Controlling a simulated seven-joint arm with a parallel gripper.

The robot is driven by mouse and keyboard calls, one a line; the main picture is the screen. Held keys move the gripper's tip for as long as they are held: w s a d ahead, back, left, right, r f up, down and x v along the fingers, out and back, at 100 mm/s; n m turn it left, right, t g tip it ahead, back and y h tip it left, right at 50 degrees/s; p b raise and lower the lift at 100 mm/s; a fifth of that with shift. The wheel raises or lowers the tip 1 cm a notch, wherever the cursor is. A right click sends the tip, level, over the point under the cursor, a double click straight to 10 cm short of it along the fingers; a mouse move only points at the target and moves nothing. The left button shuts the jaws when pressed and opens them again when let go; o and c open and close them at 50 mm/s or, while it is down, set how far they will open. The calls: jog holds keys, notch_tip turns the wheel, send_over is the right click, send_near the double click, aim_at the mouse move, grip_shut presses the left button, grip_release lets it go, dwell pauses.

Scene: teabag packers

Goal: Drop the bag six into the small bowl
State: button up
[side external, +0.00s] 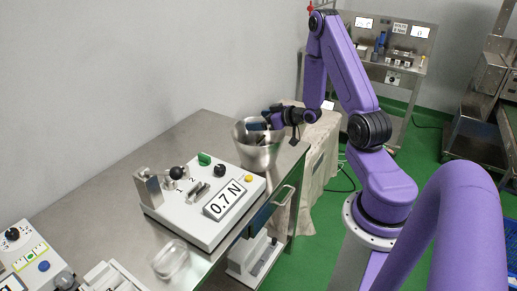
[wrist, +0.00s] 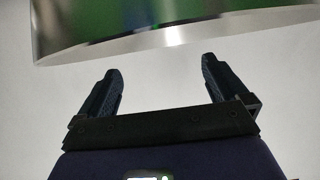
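A shiny metal bowl (side external: 258,155) stands at the far right end of the steel table, tapering downward. My gripper (side external: 268,122) is at the bowl's upper rim, reaching in from the right. In the wrist view my gripper (wrist: 160,72) has its two dark fingers wide apart with only pale grey between them. A curved, mirror-like metal surface (wrist: 172,38) with green and dark reflections crosses the top of that view, beyond the fingertips; it looks like the bowl's wall. I cannot make out bag six in either view, and the bowl's inside is mostly hidden.
A white tester (side external: 205,205) with a "0.7 N" display and knobs stands on the table (side external: 95,215) in front of the bowl. A clear container (side external: 171,260) is nearer. Another control box (side external: 28,262) is at lower left. The table's left-middle is clear.

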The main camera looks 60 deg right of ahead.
jog(key=s+r, duration=0.4)
jog(key=r, duration=0.5)
jog(key=shift+s, duration=0.25)
dwell(0.5)
jog(key=s+a+n+g+y, duration=0.1)
jog(key=s+a+n+g, duration=0.2)
jog(key=a, duration=0.8)
jog(key=s+a+n+g+y, duration=0.1)
jog(key=a+n+g, duration=0.25)
jog(key=a, duration=0.85)
jog(key=s+a+r+n+g, duration=0.1)
jog(key=s+a+n+g, duration=0.2)
jog(key=s, duration=0.7)
jog(key=s+a+r+n+g+h, duration=0.1)
jog(key=s+a+n+g, duration=0.2)
jog(key=s, duration=0.7)
jog(key=shift+s+a+r+g+h, duration=0.3)
jog(key=shift+s+a+g, duration=0.15)
jog(key=shift+a, duration=0.15)
jog(key=shift+w, duration=0.1)
